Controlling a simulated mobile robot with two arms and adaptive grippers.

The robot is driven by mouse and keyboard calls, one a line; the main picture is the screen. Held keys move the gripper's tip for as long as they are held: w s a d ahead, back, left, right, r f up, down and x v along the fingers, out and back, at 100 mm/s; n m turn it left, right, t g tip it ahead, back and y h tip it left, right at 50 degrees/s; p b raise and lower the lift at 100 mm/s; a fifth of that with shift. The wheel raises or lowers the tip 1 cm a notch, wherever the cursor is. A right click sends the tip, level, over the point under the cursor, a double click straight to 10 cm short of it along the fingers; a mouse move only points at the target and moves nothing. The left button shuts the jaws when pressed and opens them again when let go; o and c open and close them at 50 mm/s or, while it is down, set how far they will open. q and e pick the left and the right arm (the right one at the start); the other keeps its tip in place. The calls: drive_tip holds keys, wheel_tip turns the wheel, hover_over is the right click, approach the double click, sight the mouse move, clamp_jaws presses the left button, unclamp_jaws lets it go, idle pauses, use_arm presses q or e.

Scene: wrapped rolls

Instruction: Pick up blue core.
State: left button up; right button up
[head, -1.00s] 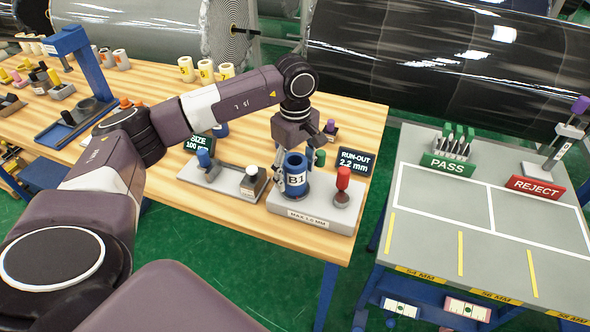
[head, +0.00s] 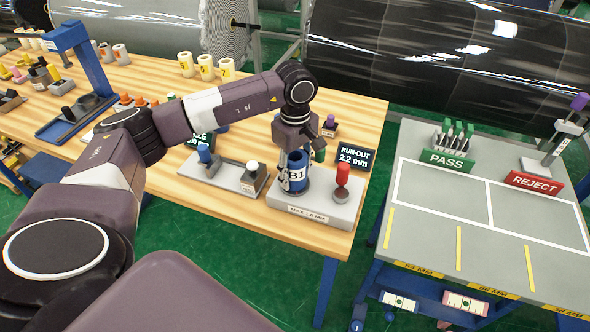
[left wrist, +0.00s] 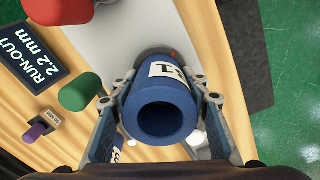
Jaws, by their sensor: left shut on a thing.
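The blue core (head: 297,164), labelled B1, stands upright at the grey run-out stand (head: 335,213), beside a red-topped knob (head: 343,174). My left gripper (head: 293,178) comes down from above and is shut on the core. In the left wrist view the core's open end (left wrist: 163,118) faces the camera, with my left gripper's fingers (left wrist: 162,98) pressed on both sides of it. A grey disc shows behind the core's far end; I cannot tell whether the core touches it. My right gripper is not in view.
The RUN-OUT 2.2 mm sign (head: 357,157) and a green-topped piece stand close by. A grey gauge block (head: 222,178) lies to the left. The grey table (head: 440,224) with PASS (head: 448,160) and REJECT (head: 535,184) signs, across a gap, has clear marked areas.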

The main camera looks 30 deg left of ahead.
use_arm(q)
drive_tip(key=shift+r, duration=0.15)
drive_tip(key=shift+w+r, duration=0.1)
drive_tip(key=shift+r, duration=0.5)
wheel_tip(320, 180, up, 19)
drive_tip(key=b, duration=0.2)
drive_tip(key=shift+f, duration=0.2)
